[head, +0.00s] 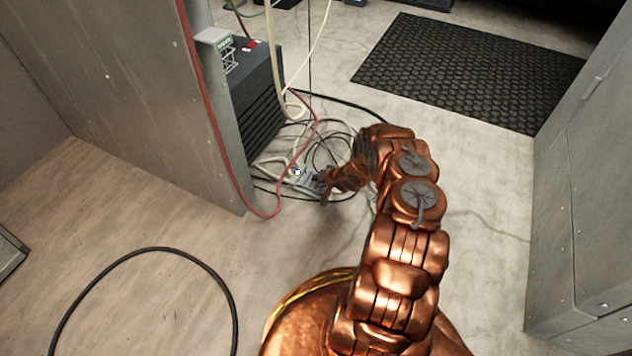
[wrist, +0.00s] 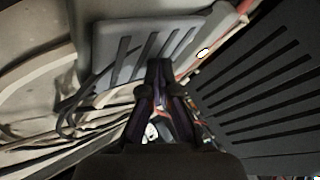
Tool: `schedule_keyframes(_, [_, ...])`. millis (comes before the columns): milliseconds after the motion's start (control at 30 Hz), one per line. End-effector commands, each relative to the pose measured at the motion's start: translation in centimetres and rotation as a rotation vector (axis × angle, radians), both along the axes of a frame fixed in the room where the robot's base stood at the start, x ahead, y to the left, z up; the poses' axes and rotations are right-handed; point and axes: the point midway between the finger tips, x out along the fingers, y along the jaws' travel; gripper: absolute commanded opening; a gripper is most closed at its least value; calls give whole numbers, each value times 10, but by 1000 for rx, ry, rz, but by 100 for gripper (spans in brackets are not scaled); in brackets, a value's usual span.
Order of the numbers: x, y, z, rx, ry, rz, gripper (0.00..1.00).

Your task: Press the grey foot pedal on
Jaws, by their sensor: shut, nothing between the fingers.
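The grey foot pedal (head: 308,179) lies on the floor among cables, beside the dark finned box. In the wrist view the pedal (wrist: 135,45) is a grey plate with dark slots at upper centre. My gripper (head: 321,186) is down at the pedal's right end in the head view and hides part of it. In the wrist view my gripper (wrist: 160,68) is shut and empty, its fingertips overlapping the plate's lower edge. I cannot tell whether they touch it. A small bright white spot (wrist: 203,52) shows beside the pedal.
The dark finned box (head: 257,95) stands close behind the pedal. A red hose (head: 213,120) and pale cables (head: 275,50) hang down near it. A grey panel (head: 120,80) is at left, a grey cabinet (head: 580,190) at right. A black mat (head: 465,70) lies behind.

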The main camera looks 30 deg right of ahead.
Motion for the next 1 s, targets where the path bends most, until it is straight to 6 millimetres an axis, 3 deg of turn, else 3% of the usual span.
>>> schedule_keyframes(1000, [-1, 2, -12, 1, 4, 2, 0])
